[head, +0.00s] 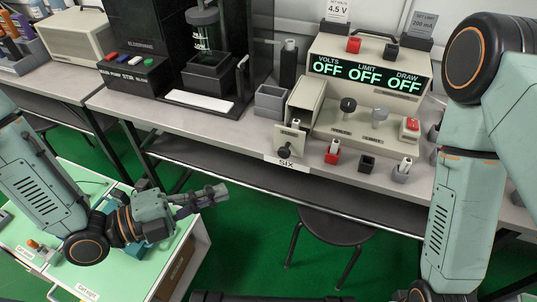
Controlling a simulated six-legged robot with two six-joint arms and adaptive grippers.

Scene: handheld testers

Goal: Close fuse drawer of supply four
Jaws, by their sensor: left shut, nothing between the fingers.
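A beige bench supply (385,50) stands on the grey bench; its display (367,74) reads OFF under VOLTS, LIMIT and DRAW. The label (286,163) on the bench edge in front of it reads SIX; I see no label reading four. At the supply's left side, a beige drawer-like part with a front plate (292,134) and dark round knob (284,152) juts out toward me. My left gripper (222,190) is shut and empty, in front of the bench, left of and below that plate. My right arm stands at the right; its gripper is out of view.
A grey open box (271,100) stands left of the supply. Small red, black and grey holders (332,153) line the bench front. A dark stool (334,228) stands below. A pale green-topped cart (90,275) is at lower left, under my left arm.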

